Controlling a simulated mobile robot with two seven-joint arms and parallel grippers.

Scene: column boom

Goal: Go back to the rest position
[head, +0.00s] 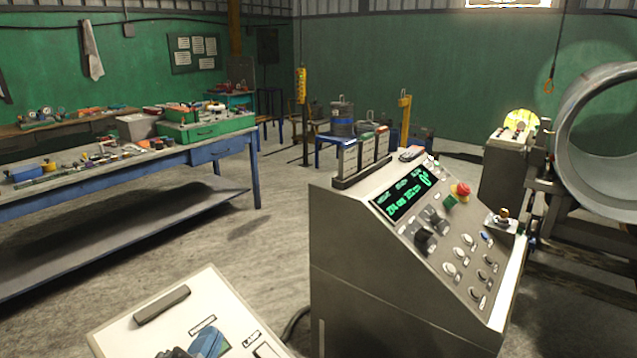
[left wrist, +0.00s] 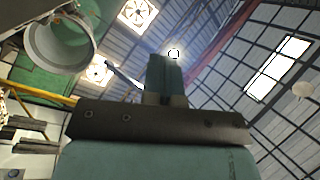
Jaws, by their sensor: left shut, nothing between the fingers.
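My left gripper (left wrist: 165,68) shows in the left wrist view. Its two teal fingers are together, shut with nothing between them, and point up toward the roof. The dark gripper bracket and the teal wrist body fill the lower part of that view. Nothing touches the fingers. My right gripper is in neither view.
A grey control console (head: 400,265) with a lit display, knobs and a red button stands close in front. A pale panel (head: 130,322) is at lower left. A blue workbench (head: 225,148) holds tools at left. A large metal pipe (head: 570,150) is at right. Floor between bench and console is clear.

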